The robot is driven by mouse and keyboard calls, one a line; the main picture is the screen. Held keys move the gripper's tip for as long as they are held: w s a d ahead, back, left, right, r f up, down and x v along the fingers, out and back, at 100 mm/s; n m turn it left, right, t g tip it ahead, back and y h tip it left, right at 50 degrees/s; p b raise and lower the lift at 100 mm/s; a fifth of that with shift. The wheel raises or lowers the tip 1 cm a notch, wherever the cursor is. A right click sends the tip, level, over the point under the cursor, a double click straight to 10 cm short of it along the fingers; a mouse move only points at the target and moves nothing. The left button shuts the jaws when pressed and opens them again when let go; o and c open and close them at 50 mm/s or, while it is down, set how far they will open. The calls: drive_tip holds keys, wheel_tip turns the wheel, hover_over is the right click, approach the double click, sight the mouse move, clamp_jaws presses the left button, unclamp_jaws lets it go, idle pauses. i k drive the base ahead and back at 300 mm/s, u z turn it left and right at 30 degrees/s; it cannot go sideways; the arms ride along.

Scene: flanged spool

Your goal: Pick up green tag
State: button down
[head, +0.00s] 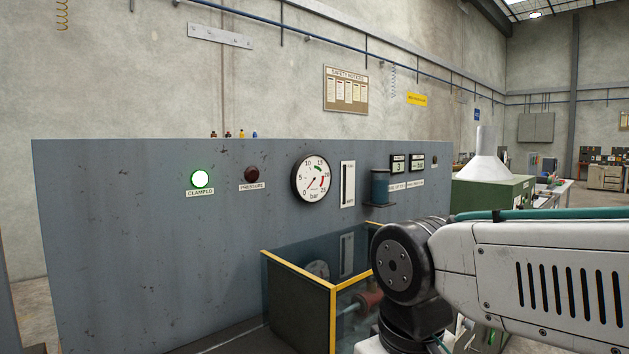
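I see no green tag in the head view. My gripper is not in view; only part of my arm shows at the lower right. My arm hides what lies behind it there.
A tall grey panel (130,240) carries a lit "CLAMPED" lamp (200,179), a dark "PRESSURE" lamp (252,174) and a round gauge (312,179). A yellow-edged clear guard (296,305) stands before it. A reddish part (368,300) shows behind the guard. A green machine (490,198) stands behind.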

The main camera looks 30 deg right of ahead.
sight(491, 339)
drive_tip(key=z, duration=0.55)
drive_tip(key=k, duration=1.3)
drive_tip(key=z, duration=1.2)
drive_tip(key=i, duration=0.6)
drive_tip(key=z, duration=0.55)
drive_tip(key=i, duration=1.25)
drive_tip(key=u, duration=1.25)
drive_tip(key=i, duration=0.45)
drive_tip(key=u, duration=0.5)
